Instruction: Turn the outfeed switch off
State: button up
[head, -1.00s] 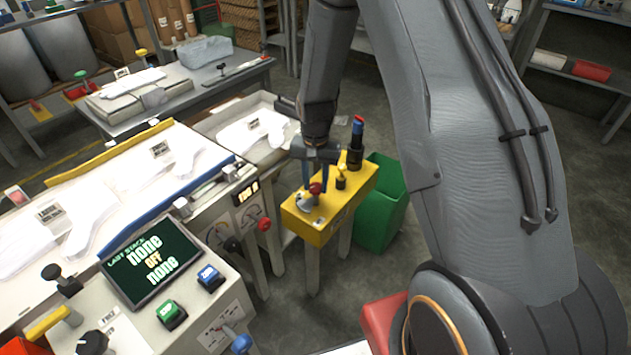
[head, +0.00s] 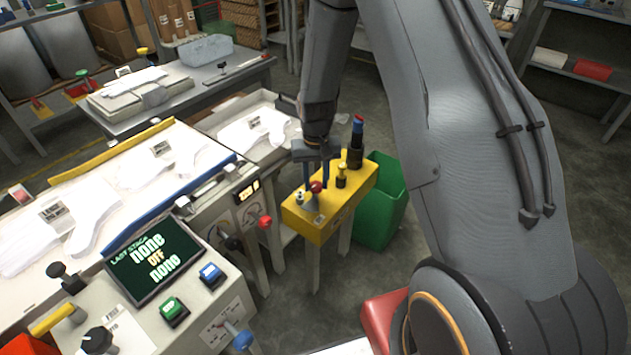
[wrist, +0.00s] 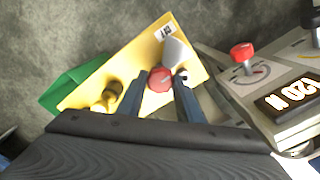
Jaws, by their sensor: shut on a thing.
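The yellow switch box (head: 318,228) stands on legs in the middle of the head view. It carries a red knob (head: 316,187) with a grey wedge-shaped piece (head: 312,218) beside it. My gripper (head: 317,182) comes down from above and is shut on the red knob. In the wrist view the red knob (wrist: 160,78) sits between the two blue-grey fingers, with the grey piece (wrist: 178,53) just beyond it. A small white label (wrist: 164,32) near the box's edge is too small to read. I cannot tell the switch's marked position.
A black post with a red and blue top (head: 356,140) and a small brass-coloured knob (head: 341,176) stand on the same box, close to my gripper. A green bin (head: 388,210) is behind it. A red-knobbed lever (head: 265,222) and a control panel screen (head: 155,262) are left.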

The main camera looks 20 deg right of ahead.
jog(key=o, duration=1)
jog(key=shift+o, duration=0.2)
jog(key=shift+r, duration=0.15)
notch_tip(320, 180, up, 8)
jog(key=shift+f+b, duration=0.2)
jog(key=shift+b, duration=0.25)
jog(key=s+r, duration=0.5)
jog(key=s, duration=0.6)
jog(key=s+r+n, duration=0.1)
jog(key=s+r, duration=0.5)
jog(key=s, duration=0.6)
jog(key=shift+s+a+r+n, duration=0.15)
jog(key=shift+s+r+n, duration=0.05)
jog(key=shift+r+n, duration=0.1)
